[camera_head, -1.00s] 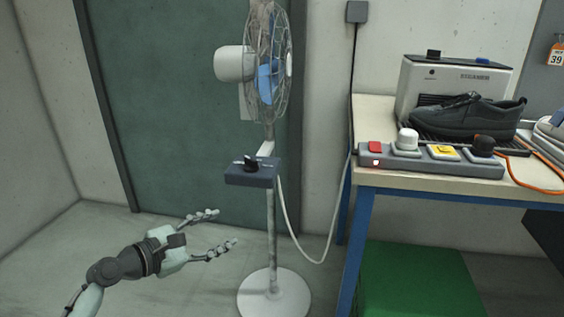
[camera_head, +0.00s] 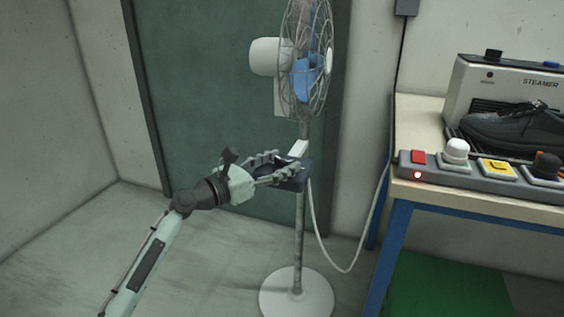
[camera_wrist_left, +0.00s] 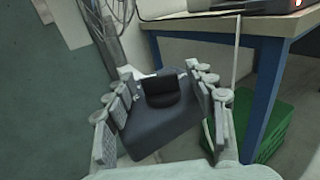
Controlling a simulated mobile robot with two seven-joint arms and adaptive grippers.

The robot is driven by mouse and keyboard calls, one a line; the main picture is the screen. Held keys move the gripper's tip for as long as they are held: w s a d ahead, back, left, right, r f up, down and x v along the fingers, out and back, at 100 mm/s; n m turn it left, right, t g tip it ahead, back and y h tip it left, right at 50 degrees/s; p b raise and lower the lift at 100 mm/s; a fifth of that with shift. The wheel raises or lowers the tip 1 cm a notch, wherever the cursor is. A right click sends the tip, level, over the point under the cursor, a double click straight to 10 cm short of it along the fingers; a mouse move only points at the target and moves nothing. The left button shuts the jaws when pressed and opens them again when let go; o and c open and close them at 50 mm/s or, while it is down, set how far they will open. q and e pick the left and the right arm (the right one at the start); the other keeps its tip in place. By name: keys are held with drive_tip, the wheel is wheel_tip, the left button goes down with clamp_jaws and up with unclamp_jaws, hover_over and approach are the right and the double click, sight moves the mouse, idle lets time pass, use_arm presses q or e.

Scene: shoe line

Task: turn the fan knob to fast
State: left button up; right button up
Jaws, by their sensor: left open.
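The standing fan (camera_head: 300,60) has a dark blue-grey control box (camera_head: 294,180) on its pole. In the left wrist view the box (camera_wrist_left: 150,128) carries the black fan knob (camera_wrist_left: 161,91) on its top. My left gripper (camera_head: 287,164) is at the box, its open fingers reaching over it. In the left wrist view the open left gripper (camera_wrist_left: 165,88) has one finger on each side of the knob, with gaps visible. In the head view the fingers hide the knob, and its setting marks cannot be read. My right gripper is not in view.
A workbench (camera_head: 490,207) stands to the right, with a steamer (camera_head: 500,85), a dark shoe (camera_head: 515,130) and a grey button strip (camera_head: 475,178). A green crate (camera_head: 445,285) is under it. A cable hangs between fan and bench.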

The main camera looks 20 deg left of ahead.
use_arm(q)
drive_tip(key=shift+w+d, duration=0.2)
drive_tip(key=shift+w, duration=0.15)
drive_tip(key=c, duration=1.2)
